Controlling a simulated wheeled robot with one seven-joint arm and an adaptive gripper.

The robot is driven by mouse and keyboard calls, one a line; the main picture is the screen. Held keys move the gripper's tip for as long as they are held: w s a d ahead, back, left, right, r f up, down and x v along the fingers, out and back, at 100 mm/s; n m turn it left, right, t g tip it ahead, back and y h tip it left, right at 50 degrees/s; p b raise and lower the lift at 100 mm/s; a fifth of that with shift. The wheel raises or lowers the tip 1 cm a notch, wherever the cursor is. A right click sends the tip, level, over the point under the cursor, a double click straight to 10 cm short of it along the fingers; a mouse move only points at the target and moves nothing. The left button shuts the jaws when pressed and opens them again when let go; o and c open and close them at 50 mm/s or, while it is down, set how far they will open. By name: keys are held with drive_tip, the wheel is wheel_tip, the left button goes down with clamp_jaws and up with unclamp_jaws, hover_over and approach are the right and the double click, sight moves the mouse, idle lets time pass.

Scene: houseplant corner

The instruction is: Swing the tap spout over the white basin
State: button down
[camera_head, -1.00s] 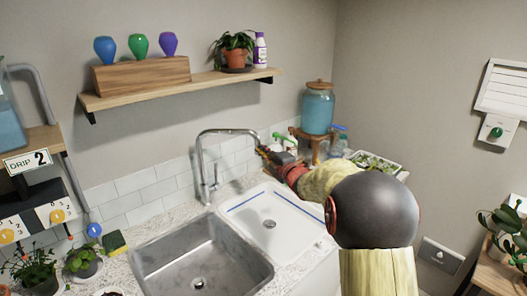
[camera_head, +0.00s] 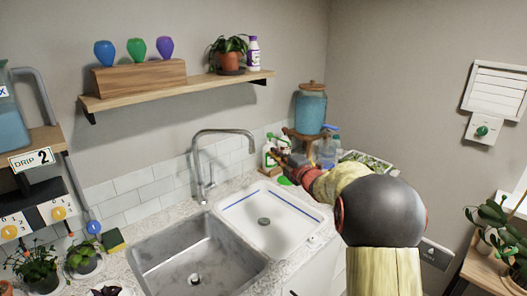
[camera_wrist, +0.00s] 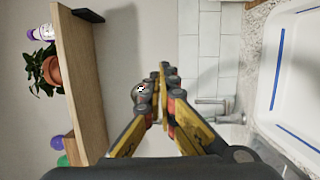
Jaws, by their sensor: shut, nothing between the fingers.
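The chrome tap (camera_head: 203,165) stands behind the sinks, its spout (camera_head: 228,131) arching right with a downturned end. The spout points toward the white basin (camera_head: 292,237), but the head view does not settle whether its end is over it. In the wrist view the tap body (camera_wrist: 215,112) is beyond the fingers and the white basin (camera_wrist: 262,95) is at the right. My gripper (camera_head: 279,152) is right of the spout's end, apart from it in the head view; its shut, empty fingers also show in the wrist view (camera_wrist: 160,78).
A steel sink (camera_head: 195,262) is left of the white basin. Bottles (camera_head: 268,152) and a blue-filled jar (camera_head: 311,110) stand behind my gripper. A wooden shelf (camera_head: 185,92) with a potted plant hangs above. A sponge (camera_head: 113,240) lies on the left counter.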

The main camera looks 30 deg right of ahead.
drive_tip(key=shift+s+d+f, duration=0.1)
drive_tip(key=shift+s+d, duration=0.15)
drive_tip(key=shift+d, duration=0.3)
drive_tip(key=shift+s+d, duration=0.2)
drive_tip(key=shift+d, duration=0.35)
